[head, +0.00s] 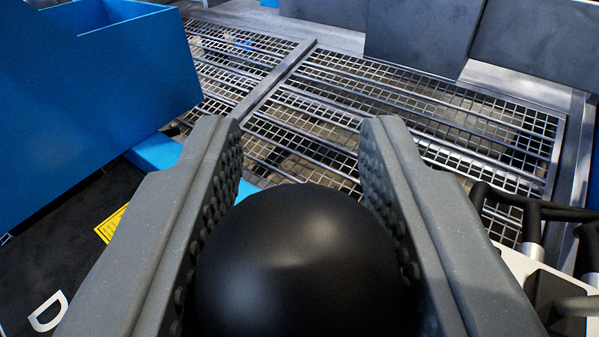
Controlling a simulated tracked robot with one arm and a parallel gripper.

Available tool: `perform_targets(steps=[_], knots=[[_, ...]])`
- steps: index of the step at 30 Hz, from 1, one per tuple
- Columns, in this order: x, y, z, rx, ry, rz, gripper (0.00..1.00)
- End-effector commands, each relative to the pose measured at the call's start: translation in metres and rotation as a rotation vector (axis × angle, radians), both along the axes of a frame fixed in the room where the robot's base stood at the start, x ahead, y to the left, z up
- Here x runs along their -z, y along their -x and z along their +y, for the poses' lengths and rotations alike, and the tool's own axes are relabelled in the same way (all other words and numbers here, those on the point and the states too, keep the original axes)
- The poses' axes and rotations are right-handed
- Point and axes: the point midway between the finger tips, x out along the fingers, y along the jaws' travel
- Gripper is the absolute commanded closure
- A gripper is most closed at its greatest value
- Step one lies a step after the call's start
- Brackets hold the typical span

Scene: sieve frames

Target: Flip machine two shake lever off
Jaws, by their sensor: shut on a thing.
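My gripper (300,125) fills the lower middle of the head view, its two grey studded fingers angled in from both sides. A large glossy black ball-shaped knob (300,255) sits between the fingers, and they are shut on it. The knob looks like the end of a lever, but its shaft is hidden below and behind it. No label on the knob shows, so I cannot tell from this view which machine it belongs to.
A metal sieve grid (420,110) with bars lies beyond the fingers. A blue housing (110,100) stands close on the left. Black hoses (535,210) run at the right. A yellow label (110,224) and a white letter D (47,312) show on the dark surface at lower left.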

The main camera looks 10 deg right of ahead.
Motion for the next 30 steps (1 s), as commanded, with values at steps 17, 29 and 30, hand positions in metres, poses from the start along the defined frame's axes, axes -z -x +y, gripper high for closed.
perform_targets(steps=[17,29,30], knots=[[-0.016,-0.01,-0.017,-0.001,-0.056,0.058,1.0],[-0.015,-0.011,-0.018,0.001,-0.056,0.056,0.55],[-0.015,-0.011,-0.018,0.0,-0.056,0.056,0.48]])
